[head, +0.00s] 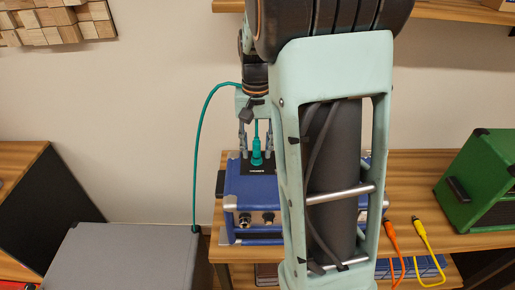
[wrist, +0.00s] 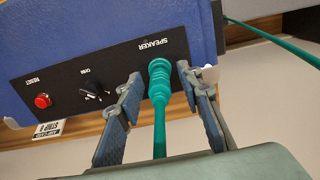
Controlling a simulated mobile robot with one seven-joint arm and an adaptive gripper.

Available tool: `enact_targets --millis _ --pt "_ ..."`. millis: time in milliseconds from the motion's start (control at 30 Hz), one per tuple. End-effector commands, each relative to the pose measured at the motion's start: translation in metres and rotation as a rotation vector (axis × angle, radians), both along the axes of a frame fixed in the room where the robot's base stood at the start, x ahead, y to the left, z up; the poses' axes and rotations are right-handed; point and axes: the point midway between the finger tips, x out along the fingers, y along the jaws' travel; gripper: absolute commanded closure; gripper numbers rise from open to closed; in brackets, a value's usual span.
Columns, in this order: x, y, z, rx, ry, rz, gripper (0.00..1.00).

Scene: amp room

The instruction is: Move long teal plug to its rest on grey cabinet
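The long teal plug (head: 256,155) stands upright at the panel on top of the blue amplifier (head: 240,190). In the wrist view the plug (wrist: 159,82) meets the black panel beside the word SPEAKER; its tip is hidden. My gripper (head: 257,154) points down over it, one finger on each side. The grey cabinet (head: 120,258) is at the lower left. A teal cable (head: 198,140) arcs down to its right edge.
The panel also carries a red RESET button (wrist: 43,101) and a black knob (wrist: 94,90). An orange plug (head: 389,228) and a yellow plug (head: 419,229) lie on the wooden shelf right of my arm. A green amplifier (head: 470,180) stands at the right.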

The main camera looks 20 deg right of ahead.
Motion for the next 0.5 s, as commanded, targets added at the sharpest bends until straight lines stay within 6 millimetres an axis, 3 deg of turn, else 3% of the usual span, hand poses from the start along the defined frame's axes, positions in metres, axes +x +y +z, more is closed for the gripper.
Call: enact_targets --millis 200,500 --pt "-0.0001 -0.0002 -0.0001 0.0 0.0 0.0 0.68" --pt "-0.0001 -0.0002 0.0 0.0 0.0 0.0 1.0"
